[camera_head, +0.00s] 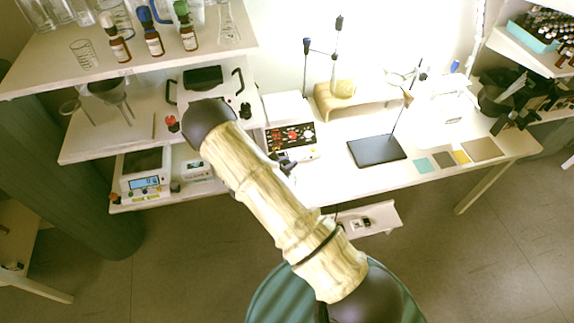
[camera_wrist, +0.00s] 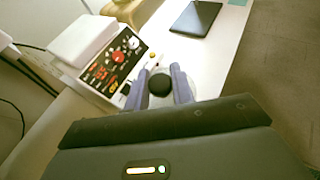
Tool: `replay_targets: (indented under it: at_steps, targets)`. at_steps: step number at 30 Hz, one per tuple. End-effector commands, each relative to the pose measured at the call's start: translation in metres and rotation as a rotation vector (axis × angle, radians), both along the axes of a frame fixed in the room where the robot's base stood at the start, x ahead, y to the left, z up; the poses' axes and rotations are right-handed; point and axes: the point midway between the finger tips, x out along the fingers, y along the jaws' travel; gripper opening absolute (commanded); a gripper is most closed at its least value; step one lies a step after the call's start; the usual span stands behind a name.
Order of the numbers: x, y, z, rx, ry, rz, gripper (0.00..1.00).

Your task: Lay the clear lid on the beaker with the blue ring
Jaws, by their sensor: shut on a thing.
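My gripper (camera_wrist: 159,82) points at the white table, its two grey fingers closed on a dark round knob (camera_wrist: 160,85). In the head view my gripper (camera_head: 284,161) shows only in part, behind my arm, near the front of the instrument with red and black knobs. A blue curved band (camera_head: 161,12) shows among glassware at the back of the top left shelf. I cannot tell whether it is a ring on a beaker. A small clear beaker (camera_head: 84,54) stands at the shelf's left, with no blue ring visible.
Brown dropper bottles (camera_head: 152,40) stand on the top shelf, close to the glassware. The instrument (camera_head: 290,128) stands left on the white table (camera_head: 330,178). A dark plate (camera_head: 377,150) with a stand rod lies to its right.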

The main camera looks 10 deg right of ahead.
Motion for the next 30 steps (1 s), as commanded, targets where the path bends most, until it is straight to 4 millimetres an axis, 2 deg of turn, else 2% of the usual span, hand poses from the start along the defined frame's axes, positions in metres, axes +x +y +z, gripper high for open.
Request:
replay_targets:
  at_steps: [1,4,22,30]
  targets:
    - [0.001,0.001,-0.007,-0.001,-0.002,0.002,0.00]
    - [0.001,0.002,-0.008,0.000,-0.003,0.002,0.00]
    - [-0.001,0.002,-0.001,0.002,0.000,-0.002,0.00]
    - [-0.001,0.001,-0.014,0.002,0.000,0.000,0.00]
